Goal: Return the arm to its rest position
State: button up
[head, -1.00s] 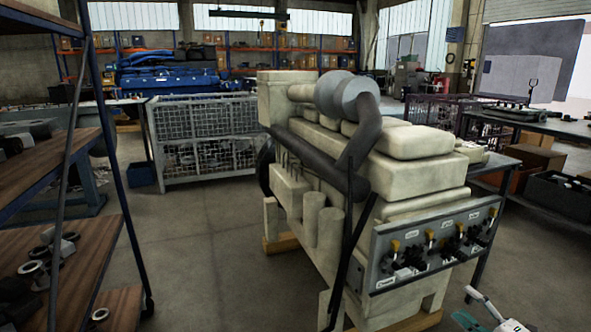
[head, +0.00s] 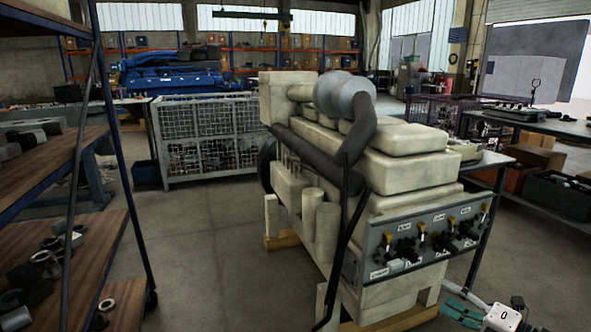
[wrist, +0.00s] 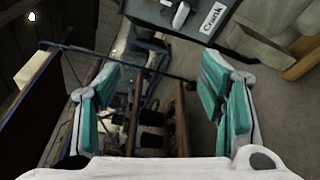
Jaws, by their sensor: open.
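My gripper (head: 462,312) is at the bottom right edge of the head view, low in front of the engine's panel. Its teal-padded fingers are spread. In the wrist view (wrist: 160,98) they stand wide apart with nothing between them. Part of my white arm shows beside it at the bottom edge of the head view; the rest of the arm is out of view.
A cream engine (head: 375,165) on wooden blocks stands close ahead, with a grey labelled panel (head: 432,237) above my gripper. Shelving (head: 110,215) with loose parts is at left. A wire cage (head: 208,135) stands behind. Open floor (head: 200,270) lies between shelving and engine.

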jog(key=s+a+r+n+g+y, duration=0.1)
jog(key=s+a+r+n+g, duration=0.3)
jog(key=a+n, duration=0.35)
jog(key=s+a+r+n+g+y, duration=0.1)
jog(key=s+a+r+n+g, duration=0.2)
jog(key=a+r+n+g, duration=0.35)
jog(key=s+a+r+n+g+h, duration=0.45)
jog(key=s+a+n, duration=0.35)
jog(key=s+n, duration=0.6)
jog(key=s+d+r+n+t+h, duration=0.1)
jog(key=s+d+r+n+h, duration=0.2)
jog(key=s+n, duration=0.5)
jog(key=s+d+r+n+t+h, duration=0.1)
jog(key=s+r+n+h, duration=0.2)
jog(key=s+n+h, duration=0.3)
notch_tip(320, 180, up, 18)
jog(key=s+n+t+y+p, duration=0.1)
jog(key=t+p, duration=0.2)
jog(key=p, duration=1.3)
jog(key=shift+y, duration=0.35)
